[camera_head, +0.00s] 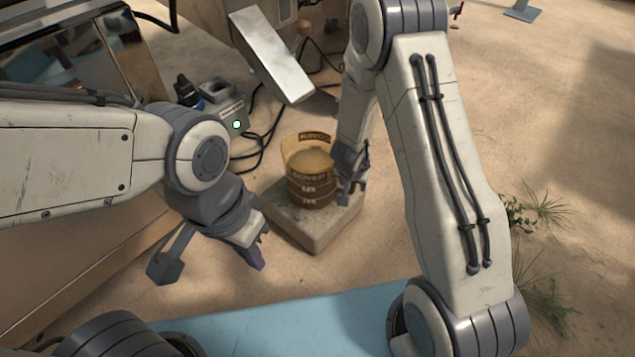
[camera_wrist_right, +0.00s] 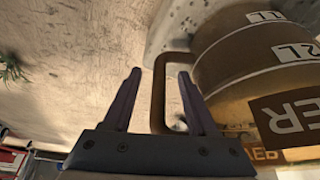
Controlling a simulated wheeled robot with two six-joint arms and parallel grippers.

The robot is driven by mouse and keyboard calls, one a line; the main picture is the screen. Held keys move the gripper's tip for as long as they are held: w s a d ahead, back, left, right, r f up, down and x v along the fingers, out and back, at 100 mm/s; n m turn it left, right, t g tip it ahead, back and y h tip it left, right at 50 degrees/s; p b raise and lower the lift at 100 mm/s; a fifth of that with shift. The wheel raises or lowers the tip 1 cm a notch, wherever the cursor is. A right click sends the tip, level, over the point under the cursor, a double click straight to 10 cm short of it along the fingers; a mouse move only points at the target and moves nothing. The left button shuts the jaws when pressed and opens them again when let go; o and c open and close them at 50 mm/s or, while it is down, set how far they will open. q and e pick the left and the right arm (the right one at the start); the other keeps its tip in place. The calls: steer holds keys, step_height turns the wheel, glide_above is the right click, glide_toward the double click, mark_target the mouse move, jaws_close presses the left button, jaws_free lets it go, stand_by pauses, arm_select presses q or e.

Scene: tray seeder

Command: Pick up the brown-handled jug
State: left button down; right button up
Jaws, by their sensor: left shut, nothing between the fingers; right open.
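The brown-handled jug (camera_head: 312,178) is a yellowish, round measuring jug with dark label bands. It stands upright on a pale stone block (camera_head: 312,240). My right gripper (camera_head: 350,188) is at the jug's right side. In the right wrist view, my right gripper (camera_wrist_right: 160,75) is open, and the brown handle (camera_wrist_right: 157,95) lies between its two fingers, with the jug body (camera_wrist_right: 235,65) to the right. The right finger overlaps the handle's opening; I cannot tell whether either finger touches it. My left gripper (camera_head: 256,257) is shut and empty, to the left of and nearer than the block.
A grey device (camera_head: 222,102) with a dark bottle (camera_head: 187,90) and black cables (camera_head: 262,140) is behind left. A tilted metal chute (camera_head: 270,55) hangs beyond the jug. A light blue surface (camera_head: 300,318) is in front. Plants (camera_head: 545,210) grow at right on bare sandy ground.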

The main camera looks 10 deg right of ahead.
steer(key=shift+b+x, duration=0.4)
steer(key=shift+x, duration=0.65)
steer(key=c, duration=0.9)
jaws_close()
steer(key=shift+s, duration=0.15)
